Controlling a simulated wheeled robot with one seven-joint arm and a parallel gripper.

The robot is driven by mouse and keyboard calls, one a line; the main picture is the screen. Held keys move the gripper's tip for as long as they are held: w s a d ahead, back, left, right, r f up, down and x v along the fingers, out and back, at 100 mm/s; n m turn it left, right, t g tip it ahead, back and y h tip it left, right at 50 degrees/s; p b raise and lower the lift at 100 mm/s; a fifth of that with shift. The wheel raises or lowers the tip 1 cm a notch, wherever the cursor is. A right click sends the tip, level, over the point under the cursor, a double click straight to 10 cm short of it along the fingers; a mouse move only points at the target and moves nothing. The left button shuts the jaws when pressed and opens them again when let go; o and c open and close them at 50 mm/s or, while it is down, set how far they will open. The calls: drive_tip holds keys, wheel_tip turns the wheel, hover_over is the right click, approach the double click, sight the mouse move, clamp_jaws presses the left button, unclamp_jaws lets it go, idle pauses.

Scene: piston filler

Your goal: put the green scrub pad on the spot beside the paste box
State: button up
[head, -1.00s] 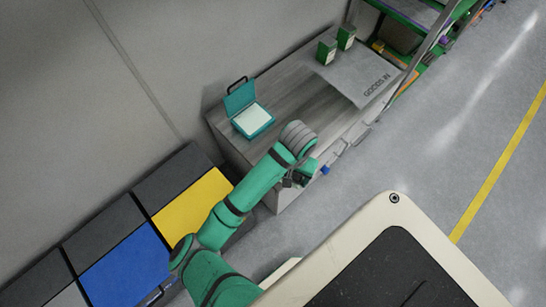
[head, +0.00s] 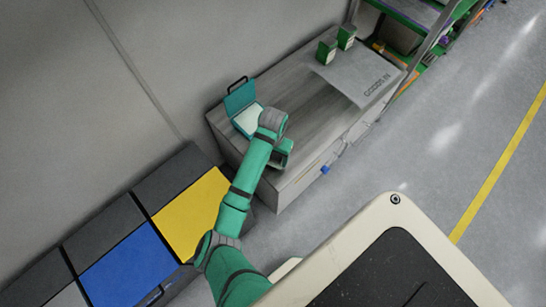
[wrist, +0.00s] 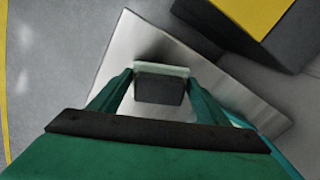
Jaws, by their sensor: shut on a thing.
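My gripper (wrist: 160,82) is shut on a small block with a dark grey face (wrist: 159,91) and a pale green edge, which I take to be the green scrub pad. In the head view my gripper (head: 281,156) is over the near left end of the grey bench (head: 310,112), and my arm hides what it holds. I cannot tell whether the block touches the bench top. Two green boxes with pale labels, one (head: 327,50) and another (head: 346,37), stand at the far end; I cannot tell which is the paste box. The target spot is not distinguishable.
An open teal case (head: 241,97) with a pale inside sits on the bench, left of my gripper and partly behind my arm. A grey GOODS IN sheet (head: 357,76) lies at the bench's far end. Yellow (head: 190,214) and blue (head: 124,268) lidded bins stand at the left. Mid-bench is clear.

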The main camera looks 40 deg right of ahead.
drive_tip(key=shift+s+f, duration=0.1)
drive_tip(key=shift+f, duration=1.2)
drive_tip(key=shift+f, duration=0.1)
drive_tip(key=o, duration=1)
wheel_tip(320, 180, up, 12)
drive_tip(key=shift+r, duration=0.15)
